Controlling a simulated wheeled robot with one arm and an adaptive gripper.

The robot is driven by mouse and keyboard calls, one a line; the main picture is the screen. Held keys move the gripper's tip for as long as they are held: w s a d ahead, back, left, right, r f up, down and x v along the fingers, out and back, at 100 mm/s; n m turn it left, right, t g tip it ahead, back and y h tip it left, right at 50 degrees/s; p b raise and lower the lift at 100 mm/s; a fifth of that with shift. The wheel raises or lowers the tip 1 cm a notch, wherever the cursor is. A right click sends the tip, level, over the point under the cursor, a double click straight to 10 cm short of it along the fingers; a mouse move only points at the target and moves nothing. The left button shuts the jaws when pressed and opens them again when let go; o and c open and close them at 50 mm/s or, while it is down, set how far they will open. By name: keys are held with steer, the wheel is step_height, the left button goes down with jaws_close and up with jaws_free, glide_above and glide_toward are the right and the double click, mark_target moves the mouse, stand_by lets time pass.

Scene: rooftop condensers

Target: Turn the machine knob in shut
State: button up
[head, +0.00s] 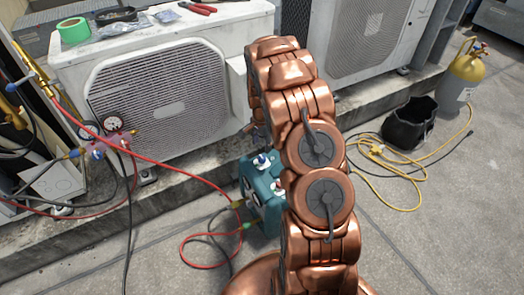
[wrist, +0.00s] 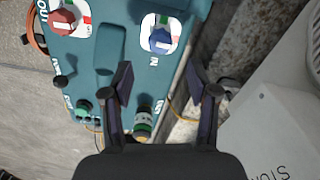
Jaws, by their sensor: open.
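The teal machine (head: 266,190) stands on the ground in front of the condensers, partly hidden by my arm. In the wrist view its top panel (wrist: 110,50) carries a blue knob (wrist: 160,40) on a white plate marked IN, and a red knob (wrist: 64,18) on a white plate marked OUT. A blue knob (head: 262,160) also shows in the head view. My gripper (wrist: 160,78) is open and empty. Its fingers appear below the IN knob in the wrist picture, with the knob beyond the gap and not between them. In the head view my arm mostly hides the gripper.
White condenser units (head: 165,95) stand behind on a concrete ledge. Red and black hoses and a gauge manifold (head: 100,145) are at the left. The front right ground is clear.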

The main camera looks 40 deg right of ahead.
steer(key=shift+r, duration=2.3)
steer(key=s+a+r+n+p, duration=0.2)
steer(key=s+a+r+p, duration=0.3)
steer(key=r, duration=0.6)
steer(key=s+a+r+n+p, duration=0.3)
steer(key=s+a+r+p, duration=0.25)
steer(key=r, duration=0.55)
steer(key=s+a+r+n+p, duration=0.2)
steer(key=s+a+r+p, duration=0.3)
steer(key=r, duration=0.6)
steer(key=s+a+r+n+g+p, duration=0.1)
steer(key=s+a+r+n+p, duration=0.3)
steer(key=s+r+p, duration=0.3)
steer(key=s+a+r+n+p, duration=0.4)
steer(key=s+r+p, duration=0.4)
steer(key=s+r, duration=0.4)
steer(key=shift+s+a+r+n+g, duration=0.3)
steer(key=shift+s+a+n+g, duration=0.1)
steer(key=shift+s, duration=1.25)
steer(key=shift+c, duration=0.3)
